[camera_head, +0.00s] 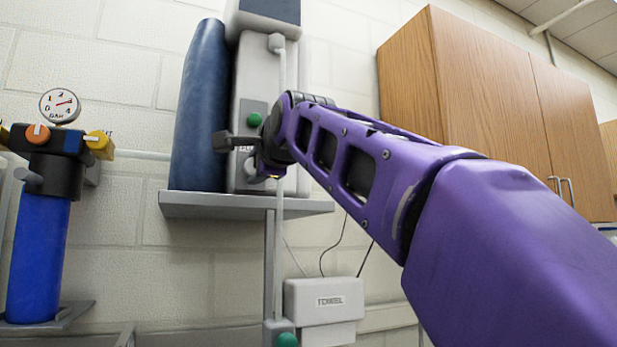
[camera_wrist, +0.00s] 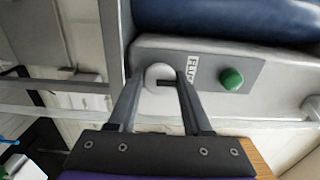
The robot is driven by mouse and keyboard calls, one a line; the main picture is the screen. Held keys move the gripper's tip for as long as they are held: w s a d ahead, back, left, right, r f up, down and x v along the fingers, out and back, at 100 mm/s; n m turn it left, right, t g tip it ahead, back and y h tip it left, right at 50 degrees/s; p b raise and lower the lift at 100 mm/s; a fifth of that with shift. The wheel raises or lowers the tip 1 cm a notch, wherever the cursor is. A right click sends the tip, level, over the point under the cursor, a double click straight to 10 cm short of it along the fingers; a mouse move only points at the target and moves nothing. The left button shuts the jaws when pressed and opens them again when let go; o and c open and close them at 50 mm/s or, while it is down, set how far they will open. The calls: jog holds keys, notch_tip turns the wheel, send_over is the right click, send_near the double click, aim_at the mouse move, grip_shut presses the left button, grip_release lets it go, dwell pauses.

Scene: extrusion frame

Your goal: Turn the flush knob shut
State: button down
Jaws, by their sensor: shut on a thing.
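The flush knob (camera_wrist: 160,72) is a round pale knob with a dark slot, on the grey face of the extrusion frame unit. In the wrist view a label (camera_wrist: 193,70), partly covered and reading "FLU", stands just right of it. My gripper (camera_wrist: 159,82) has one finger on each side of the knob and is shut on it. In the head view my gripper (camera_head: 238,143) is at the lower front of the grey unit (camera_head: 250,75), and the knob is hidden there behind it.
A green button (camera_wrist: 231,79) lies right of the label; it also shows in the head view (camera_head: 254,119). A dark blue cylinder (camera_head: 200,110) stands beside the unit on a grey shelf (camera_head: 195,205). A gauge (camera_head: 60,105) tops a blue filter (camera_head: 38,255) at left. Wooden cabinets (camera_head: 490,100) hang right.

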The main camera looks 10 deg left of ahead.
jog(key=shift+c, duration=1.8)
grip_release()
